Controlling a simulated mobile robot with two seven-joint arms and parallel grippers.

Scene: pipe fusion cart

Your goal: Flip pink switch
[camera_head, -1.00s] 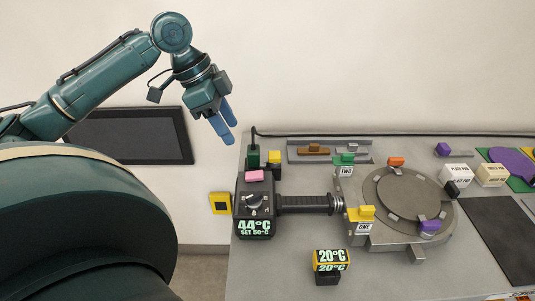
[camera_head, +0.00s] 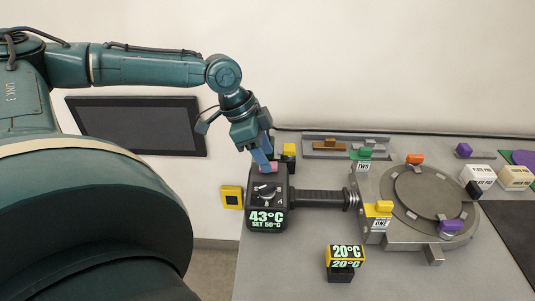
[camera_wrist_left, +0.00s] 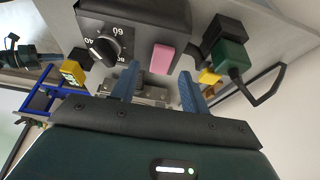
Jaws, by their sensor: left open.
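The pink switch (camera_wrist_left: 162,58) sits on the dark heater box beside its knob. In the left wrist view it shows whole, just ahead of the gap between my two blue fingers. In the head view only a bit of the pink switch (camera_head: 275,168) shows behind the fingers. My left gripper (camera_head: 264,160) is open and empty, close above the box top at the switch; it also shows in the wrist view (camera_wrist_left: 160,76). I cannot tell whether a finger touches the switch. My right gripper is not in view.
The heater box (camera_head: 267,190) carries a knob (camera_head: 265,192) and a display reading 43°C. A yellow block (camera_head: 289,149) and a green plug (camera_wrist_left: 231,54) with a cable are close to the switch. A yellow-framed block (camera_head: 232,196) is at the box's left.

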